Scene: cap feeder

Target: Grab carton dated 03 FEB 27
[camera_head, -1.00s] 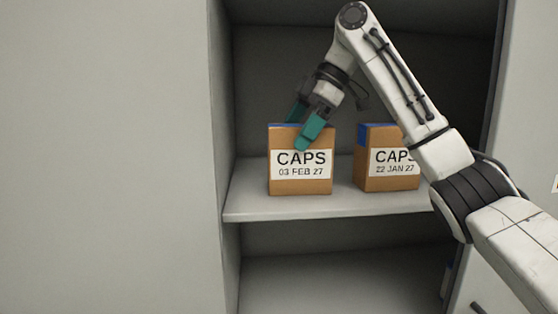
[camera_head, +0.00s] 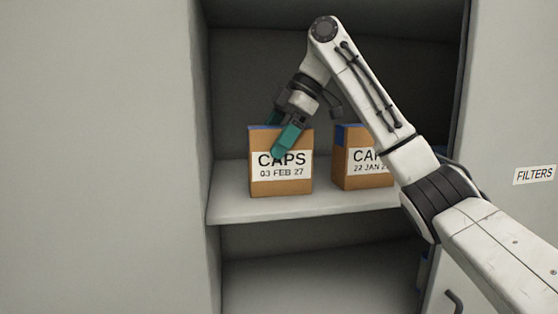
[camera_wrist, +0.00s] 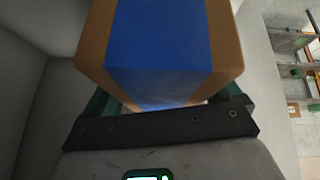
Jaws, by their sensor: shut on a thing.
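The carton dated 03 FEB 27 (camera_head: 281,187) is a brown box with a blue strip on top and a white CAPS label. It stands upright on the cabinet shelf, at the left. My gripper (camera_head: 278,138) reaches down over it from above, with one teal finger on its front face and the other behind it. The gripper is shut on this carton. In the wrist view the carton (camera_wrist: 92,42) fills the middle between the fingers, its blue strip facing the camera. The front finger covers a little of the label.
A second carton (camera_head: 362,181), dated 22 JAN with its year partly hidden by my arm, stands to the right with a gap between. The shelf (camera_head: 240,205) has a cabinet wall close on the left. A FILTERS label (camera_head: 534,175) is on a panel at right.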

